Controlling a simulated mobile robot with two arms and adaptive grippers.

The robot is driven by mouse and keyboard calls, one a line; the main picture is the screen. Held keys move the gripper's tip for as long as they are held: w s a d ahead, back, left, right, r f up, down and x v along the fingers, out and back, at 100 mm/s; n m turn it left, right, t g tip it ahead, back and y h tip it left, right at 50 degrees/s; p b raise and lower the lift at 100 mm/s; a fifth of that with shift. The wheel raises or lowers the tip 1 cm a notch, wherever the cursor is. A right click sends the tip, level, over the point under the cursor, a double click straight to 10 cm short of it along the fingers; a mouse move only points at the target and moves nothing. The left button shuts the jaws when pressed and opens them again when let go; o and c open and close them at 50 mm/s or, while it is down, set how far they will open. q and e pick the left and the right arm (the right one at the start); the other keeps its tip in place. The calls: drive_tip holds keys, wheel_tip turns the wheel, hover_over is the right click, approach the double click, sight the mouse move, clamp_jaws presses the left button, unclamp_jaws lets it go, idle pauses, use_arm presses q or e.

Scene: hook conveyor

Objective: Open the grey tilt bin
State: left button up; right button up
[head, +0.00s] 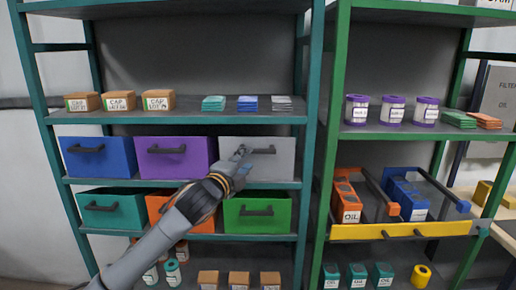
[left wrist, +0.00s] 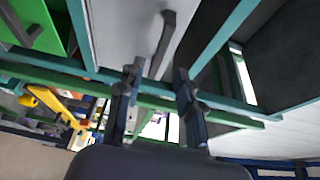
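The grey tilt bin (head: 283,172) is at the right end of the upper bin row in the head view, with a dark handle (head: 264,151) across its front. The bin looks closed, its front in line with the bins beside it. My left gripper (head: 242,153) is in front of it, at the handle's left end. In the left wrist view the left gripper (left wrist: 157,78) is open, its two fingers apart with nothing between them. The dark handle (left wrist: 165,42) lies just beyond the fingertips, against the grey bin front (left wrist: 130,30). Contact cannot be told. My right gripper is not in view.
A purple bin (head: 200,158) and a blue bin (head: 115,163) are left of the grey one. A green bin (head: 240,222) is below it, an orange bin (head: 158,208) partly behind my arm. A teal shelf post (head: 310,130) stands close on the right.

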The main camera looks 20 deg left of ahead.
sight(256, 153)
use_arm(q)
drive_tip(key=w, duration=0.2)
drive_tip(key=w+p, duration=0.1)
drive_tip(key=w, duration=0.3)
drive_tip(key=shift+d, duration=0.4)
drive_tip(key=shift+w+d, duration=0.1)
drive_tip(key=shift+w, duration=0.75)
drive_tip(key=shift+f, duration=0.1)
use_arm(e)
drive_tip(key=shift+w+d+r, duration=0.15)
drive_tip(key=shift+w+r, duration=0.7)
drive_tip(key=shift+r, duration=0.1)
use_arm(q)
clamp_jaws()
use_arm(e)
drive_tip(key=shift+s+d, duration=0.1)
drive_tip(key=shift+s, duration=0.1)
